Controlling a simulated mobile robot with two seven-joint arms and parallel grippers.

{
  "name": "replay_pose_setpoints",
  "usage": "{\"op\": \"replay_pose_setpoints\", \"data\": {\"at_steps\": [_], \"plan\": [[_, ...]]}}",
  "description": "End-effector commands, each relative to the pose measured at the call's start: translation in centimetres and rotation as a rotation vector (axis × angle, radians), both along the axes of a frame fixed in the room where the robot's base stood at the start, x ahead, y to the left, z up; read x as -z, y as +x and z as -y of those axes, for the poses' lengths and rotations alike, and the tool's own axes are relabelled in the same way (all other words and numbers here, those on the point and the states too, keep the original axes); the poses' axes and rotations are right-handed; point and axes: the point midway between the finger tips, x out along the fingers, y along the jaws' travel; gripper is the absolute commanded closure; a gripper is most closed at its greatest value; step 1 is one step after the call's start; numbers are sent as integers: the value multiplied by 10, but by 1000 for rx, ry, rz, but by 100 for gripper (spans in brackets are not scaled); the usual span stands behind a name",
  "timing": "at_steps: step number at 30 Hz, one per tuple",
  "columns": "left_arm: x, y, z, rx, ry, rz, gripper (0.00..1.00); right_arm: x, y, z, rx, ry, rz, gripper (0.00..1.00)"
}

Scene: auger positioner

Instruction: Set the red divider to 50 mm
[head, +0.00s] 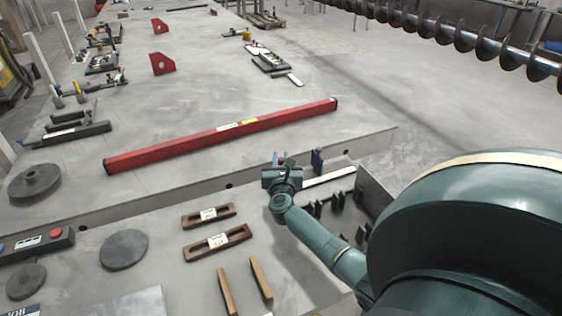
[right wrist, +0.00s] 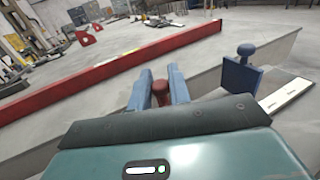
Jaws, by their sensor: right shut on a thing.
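The red divider shows in the right wrist view as a red knob (right wrist: 160,93) between my two blue-grey fingers; its lower part is hidden. In the head view only a small red spot (head: 282,160) of it shows. My right gripper (head: 280,166) is shut on it, near the step between the two table levels; its fingers (right wrist: 160,82) also show in the right wrist view. A blue divider (head: 317,158) with a round knob stands upright to the right, apart from my gripper. A white scale strip (head: 328,178) lies beside them; its marks are unreadable. My left gripper is not in view.
A long red beam (head: 220,134) lies behind my right gripper. Brown slotted blocks (head: 217,244), wooden strips (head: 227,291) and a dark disc (head: 124,250) lie on the near table. A grey-walled bin (head: 372,190) with dark pieces is to the right.

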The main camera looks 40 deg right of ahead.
Motion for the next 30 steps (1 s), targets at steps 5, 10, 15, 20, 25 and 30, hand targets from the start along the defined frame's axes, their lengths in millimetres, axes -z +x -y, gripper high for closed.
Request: {"op": "replay_pose_setpoints", "data": {"at_steps": [5,10,15,20,25,30], "plan": [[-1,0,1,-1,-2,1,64,1,-1,0,0,1,-2,100],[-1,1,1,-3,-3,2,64,1,-1,0,1,0,-1,71],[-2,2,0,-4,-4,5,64,0,-1,0,1,0,-1,63],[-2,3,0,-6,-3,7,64,0,-1,0,1,-1,-1,63],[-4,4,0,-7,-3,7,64,1,-11,-9,0,2,-1,63],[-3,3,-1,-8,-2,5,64,2,-38,-31,1,4,-2,63]]}}
